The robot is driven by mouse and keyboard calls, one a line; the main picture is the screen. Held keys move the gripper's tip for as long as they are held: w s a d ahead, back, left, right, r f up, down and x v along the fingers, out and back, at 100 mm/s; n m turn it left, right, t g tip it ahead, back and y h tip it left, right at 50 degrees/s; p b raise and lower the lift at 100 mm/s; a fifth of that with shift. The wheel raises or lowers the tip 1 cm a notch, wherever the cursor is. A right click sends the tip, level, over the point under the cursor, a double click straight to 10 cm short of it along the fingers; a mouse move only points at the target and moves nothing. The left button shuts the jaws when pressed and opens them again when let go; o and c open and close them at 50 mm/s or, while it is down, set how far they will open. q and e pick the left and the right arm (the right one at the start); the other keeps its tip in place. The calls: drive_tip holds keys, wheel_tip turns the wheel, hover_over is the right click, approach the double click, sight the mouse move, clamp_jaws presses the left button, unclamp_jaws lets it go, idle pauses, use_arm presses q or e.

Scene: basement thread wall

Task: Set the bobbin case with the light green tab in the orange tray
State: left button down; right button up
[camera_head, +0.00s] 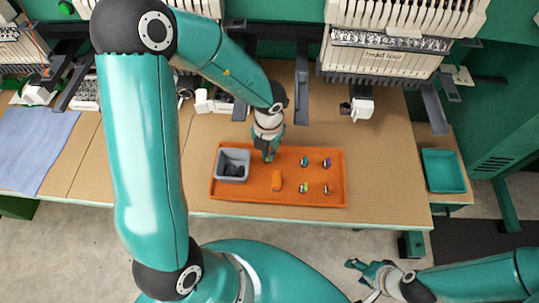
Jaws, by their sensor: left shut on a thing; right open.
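The orange tray (240,192) lies on the table in the middle of the view. Several small bobbin cases stand in its right half: one with a teal tab (304,161), one with a purple tab (327,162), one with a yellow-green tab (303,188) and one whose tab colour I cannot make out (326,188). My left gripper (268,157) points down at the tray's back edge, just right of the grey bin. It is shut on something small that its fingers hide. My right gripper (363,276) is open and empty, low in front of the table.
Sewing heads (385,55) overhang the table's back. A teal bin (443,170) stands far right. Bare table lies right of the tray.

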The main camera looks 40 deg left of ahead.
use_arm(q)
drive_tip(key=shift+f, duration=0.85)
drive_tip(key=c, duration=1.3)
unclamp_jaws()
drive_tip(key=shift+w+r, duration=0.1)
drive_tip(key=shift+r, duration=0.05)
drive_tip(key=shift+r+p, duration=0.85)
drive_tip(key=shift+r, duration=5.1)
